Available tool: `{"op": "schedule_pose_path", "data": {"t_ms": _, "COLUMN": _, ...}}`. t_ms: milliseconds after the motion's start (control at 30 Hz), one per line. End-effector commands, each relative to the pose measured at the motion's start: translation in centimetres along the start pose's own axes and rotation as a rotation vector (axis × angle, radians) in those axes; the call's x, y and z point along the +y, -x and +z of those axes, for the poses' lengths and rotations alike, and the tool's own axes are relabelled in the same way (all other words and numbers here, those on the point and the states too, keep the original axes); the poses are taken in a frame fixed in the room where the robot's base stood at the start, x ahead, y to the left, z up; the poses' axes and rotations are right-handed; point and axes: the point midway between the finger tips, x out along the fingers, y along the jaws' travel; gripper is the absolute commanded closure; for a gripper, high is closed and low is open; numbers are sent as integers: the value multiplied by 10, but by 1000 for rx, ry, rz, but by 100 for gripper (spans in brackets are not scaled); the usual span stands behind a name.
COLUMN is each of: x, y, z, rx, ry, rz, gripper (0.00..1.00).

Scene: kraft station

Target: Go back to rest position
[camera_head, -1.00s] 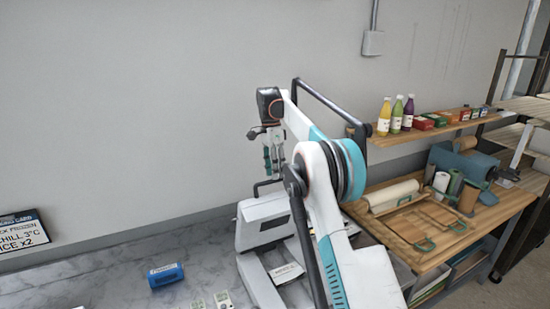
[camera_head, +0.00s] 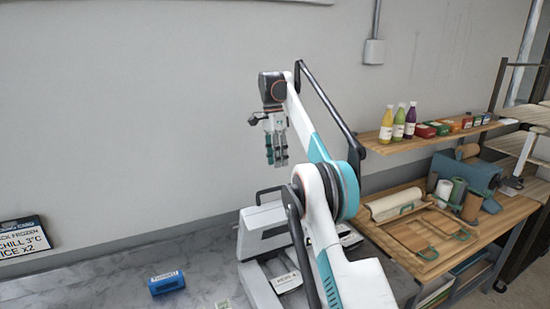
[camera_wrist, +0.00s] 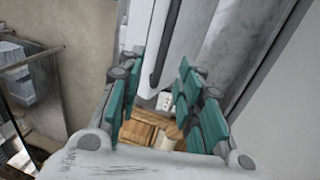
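My gripper (camera_head: 276,160) hangs fingers down from my raised arm, in front of the grey wall and above the white machine on the counter. In the wrist view its two teal-padded fingers (camera_wrist: 155,105) stand apart with nothing held between them. Through the gap I see part of a wooden surface and a small pale item, far below. My arm covers part of the white machine (camera_head: 262,222) in the head view.
At the right are a wooden workbench (camera_head: 408,238) and a wall shelf (camera_head: 432,136) with several bottles and small boxes. Air around my gripper is clear.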

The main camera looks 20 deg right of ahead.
Motion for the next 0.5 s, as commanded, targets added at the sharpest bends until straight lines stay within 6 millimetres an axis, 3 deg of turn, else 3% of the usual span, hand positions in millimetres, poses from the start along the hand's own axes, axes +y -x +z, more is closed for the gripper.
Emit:
{"op": "schedule_pose_path", "data": {"t_ms": 267, "x": 1, "y": 1, "z": 2, "rx": 1, "ry": 11, "rz": -6, "gripper": 67}}
{"op": "schedule_pose_path", "data": {"t_ms": 500, "x": 12, "y": 4, "z": 19, "rx": 22, "ry": 141, "rz": -74, "gripper": 67}}
